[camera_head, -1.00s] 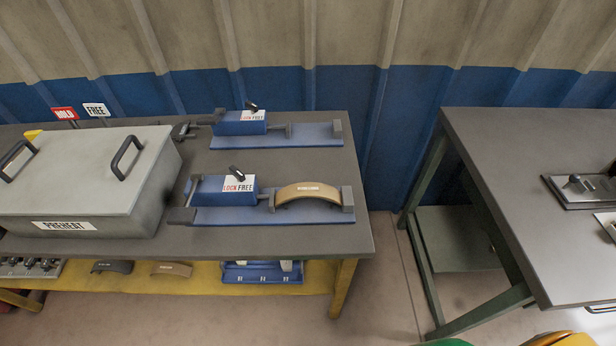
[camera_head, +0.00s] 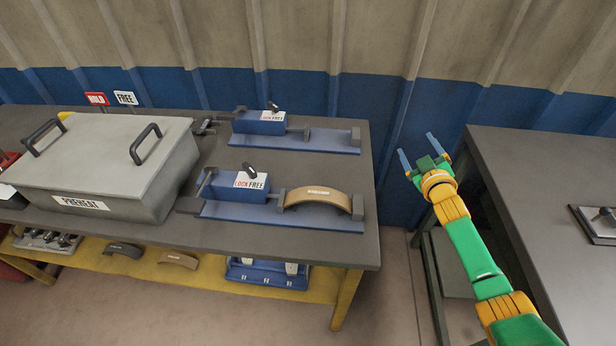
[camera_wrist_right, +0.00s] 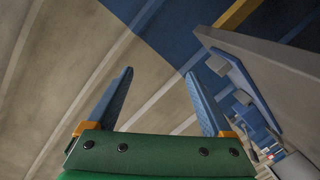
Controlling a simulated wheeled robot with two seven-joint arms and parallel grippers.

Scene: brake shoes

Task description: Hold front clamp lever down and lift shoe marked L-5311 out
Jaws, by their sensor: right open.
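The front clamp (camera_head: 220,188) is a blue fixture on the near side of the bench, with a LOCK/FREE plate. Its black lever (camera_head: 250,169) stands over the plate. A tan curved brake shoe (camera_head: 318,200) sits between the clamp's end blocks; its small label is too small to read. My right gripper (camera_head: 418,148) is open and empty in the gap between the two tables, right of the clamps and apart from them. Its two blue fingers also show in the right wrist view (camera_wrist_right: 160,100), spread wide with nothing between. My left gripper is not in view.
A rear clamp (camera_head: 330,142) without a shoe lies behind. A grey PREHEAT box (camera_head: 90,170) stands at left, with HOLD and FREE signs (camera_head: 125,98) behind. Shoes and a blue rack (camera_head: 250,274) lie on the yellow lower shelf (camera_head: 205,285). Another table (camera_head: 540,190) stands at right.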

